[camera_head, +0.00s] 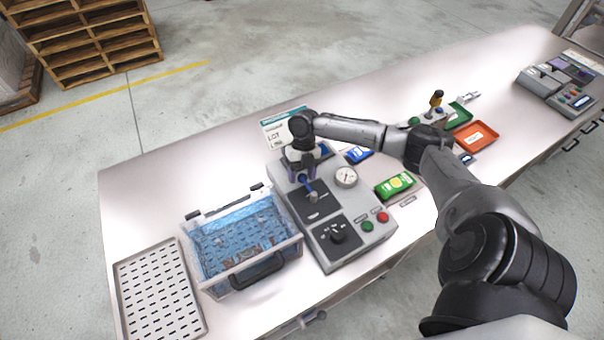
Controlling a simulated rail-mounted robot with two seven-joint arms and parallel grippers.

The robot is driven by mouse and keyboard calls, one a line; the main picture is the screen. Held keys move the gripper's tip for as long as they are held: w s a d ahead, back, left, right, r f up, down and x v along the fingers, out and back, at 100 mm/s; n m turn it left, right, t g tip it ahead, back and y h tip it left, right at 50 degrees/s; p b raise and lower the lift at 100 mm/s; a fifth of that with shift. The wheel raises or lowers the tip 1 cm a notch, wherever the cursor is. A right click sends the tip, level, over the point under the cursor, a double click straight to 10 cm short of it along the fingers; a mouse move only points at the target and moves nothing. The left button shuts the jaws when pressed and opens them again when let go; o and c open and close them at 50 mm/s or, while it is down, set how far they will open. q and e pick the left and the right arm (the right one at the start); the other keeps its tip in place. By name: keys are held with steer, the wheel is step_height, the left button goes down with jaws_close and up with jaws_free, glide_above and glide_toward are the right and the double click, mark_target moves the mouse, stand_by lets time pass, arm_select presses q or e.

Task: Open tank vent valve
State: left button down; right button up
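A grey control unit (345,255) stands on the bench with a dark upper plate, a round gauge (346,177), a black rotary knob (337,233), and a green and a red button. A blue valve handle (312,196) stands up from the dark plate. My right gripper (304,172) points down over the back of this unit, right by the handle. Its fingertips are small and partly hidden, so I cannot tell whether they touch or hold it. A clear tank (290,246) with a blue interior stands left of the unit. My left gripper is out of view.
A perforated tray (160,292) lies left of the tank. A green packet (394,185), an orange tray (477,137) and a green tray (459,116) lie to the right, under or beyond my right arm. Grey devices (556,88) sit at the far right. A white card (286,128) stands behind the unit.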

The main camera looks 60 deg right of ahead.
steer(key=shift+d, duration=0.1)
steer(key=v, duration=1.3)
steer(key=shift+r, duration=0.35)
steer(key=shift+w+d, duration=0.1)
